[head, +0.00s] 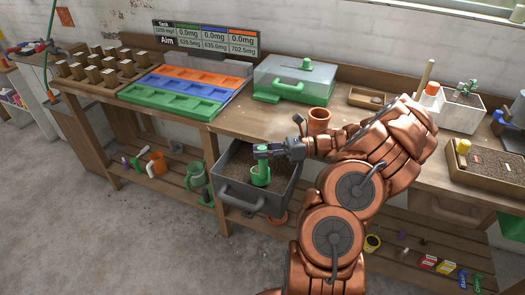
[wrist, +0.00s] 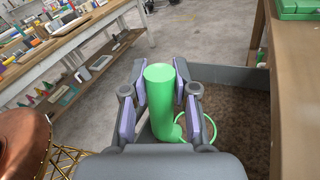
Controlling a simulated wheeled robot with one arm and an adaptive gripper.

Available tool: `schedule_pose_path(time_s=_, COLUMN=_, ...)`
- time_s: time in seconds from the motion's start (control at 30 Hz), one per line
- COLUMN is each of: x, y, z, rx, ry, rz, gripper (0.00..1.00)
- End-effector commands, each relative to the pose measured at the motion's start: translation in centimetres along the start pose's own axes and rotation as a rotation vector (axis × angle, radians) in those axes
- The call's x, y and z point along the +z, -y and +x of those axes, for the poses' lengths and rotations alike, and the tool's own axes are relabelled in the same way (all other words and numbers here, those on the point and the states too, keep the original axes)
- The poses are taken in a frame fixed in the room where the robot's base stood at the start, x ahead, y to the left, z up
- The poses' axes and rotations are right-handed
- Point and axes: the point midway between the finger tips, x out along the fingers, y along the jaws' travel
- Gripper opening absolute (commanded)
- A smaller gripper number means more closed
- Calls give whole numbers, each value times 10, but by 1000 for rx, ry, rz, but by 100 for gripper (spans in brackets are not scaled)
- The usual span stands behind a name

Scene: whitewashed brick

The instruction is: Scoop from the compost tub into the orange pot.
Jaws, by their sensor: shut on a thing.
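My gripper (head: 270,151) is shut on the handle of a green scoop (head: 260,176). In the wrist view, the green handle (wrist: 160,95) stands between the gripper's pads, and the round rim of the scoop shows below it. The scoop hangs over the grey compost tub (head: 262,205), which is pulled out at the bench front and holds dark brown compost. I cannot tell whether the scoop touches the compost or has any in it. The orange pot (head: 318,121) stands on the bench, behind and right of my gripper, partly hidden by my arm.
A clear-lidded green box (head: 292,82) stands behind the orange pot. Blue, orange and green trays (head: 185,88) lie to the left. A planter (head: 462,110) and a seed tray (head: 490,165) stand at the right. The lower shelf holds a green watering can (head: 196,180).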

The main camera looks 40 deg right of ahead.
Motion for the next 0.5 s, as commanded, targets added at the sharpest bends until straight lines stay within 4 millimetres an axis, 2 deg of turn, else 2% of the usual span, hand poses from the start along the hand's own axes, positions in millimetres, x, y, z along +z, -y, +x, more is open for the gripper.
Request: schedule_pose_path(time_s=0.5, x=24, y=-5, z=-1, rx=-1, ry=9, rz=-52, gripper=0)
